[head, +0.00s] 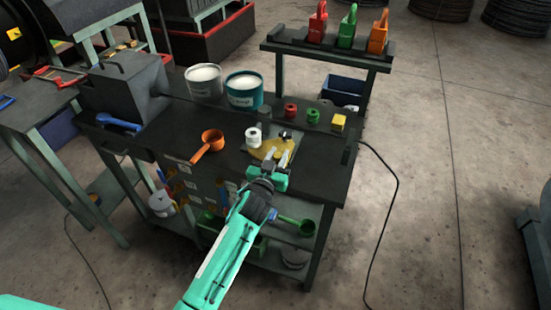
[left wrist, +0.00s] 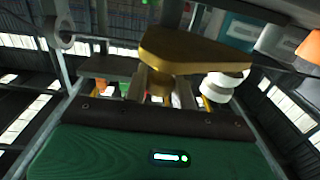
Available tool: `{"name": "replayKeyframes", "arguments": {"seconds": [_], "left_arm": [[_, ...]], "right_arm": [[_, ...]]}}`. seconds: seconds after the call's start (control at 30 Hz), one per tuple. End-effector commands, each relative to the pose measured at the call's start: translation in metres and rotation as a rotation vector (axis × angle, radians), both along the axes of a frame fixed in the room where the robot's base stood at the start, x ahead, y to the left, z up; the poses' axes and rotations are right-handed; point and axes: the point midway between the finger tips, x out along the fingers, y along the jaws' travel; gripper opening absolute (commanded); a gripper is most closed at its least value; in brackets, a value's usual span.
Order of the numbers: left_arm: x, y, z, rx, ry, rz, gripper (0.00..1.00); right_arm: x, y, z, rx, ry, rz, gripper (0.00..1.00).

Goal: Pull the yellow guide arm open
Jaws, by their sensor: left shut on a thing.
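The yellow guide arm (head: 262,152) is a flat yellow piece on the dark workbench, beside a small white drum (head: 253,137). In the left wrist view the guide arm (left wrist: 190,50) is a broad yellow wedge with a stub below it. My left gripper (head: 278,163) reaches it from the front. In the left wrist view its fingers (left wrist: 161,84) are shut around the stub. They hide part of the guide arm in the head view. The white drum (left wrist: 222,85) shows to the right of the fingers there. My right gripper is not in view.
An orange ladle (head: 208,143) lies left of the drum. Two paint cans (head: 245,91) stand behind. Red, green and yellow small pieces (head: 314,116) sit at the back right. A raised shelf (head: 330,52) holds several coloured tools. The floor to the right is mostly clear.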

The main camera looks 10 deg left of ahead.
Motion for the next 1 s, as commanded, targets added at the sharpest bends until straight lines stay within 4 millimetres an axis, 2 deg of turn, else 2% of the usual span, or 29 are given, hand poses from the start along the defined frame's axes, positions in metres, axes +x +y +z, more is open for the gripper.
{"name": "replayKeyframes", "arguments": {"seconds": [0.53,0.57,0.67,1.0], "left_arm": [[-0.0002,-0.0017,0.0012,0.001,-0.002,0.014,0.0],[-0.0002,-0.0017,0.0012,0.001,-0.002,0.014,0.28],[-0.0002,-0.0017,0.0011,0.0,-0.002,0.014,0.47],[-0.0029,-0.0011,-0.0003,0.0,-0.001,0.014,0.47]], "right_arm": [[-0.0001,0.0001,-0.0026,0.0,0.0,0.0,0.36],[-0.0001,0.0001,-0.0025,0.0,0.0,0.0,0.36],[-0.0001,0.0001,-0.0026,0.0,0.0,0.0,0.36],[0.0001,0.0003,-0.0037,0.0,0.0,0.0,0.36]]}}
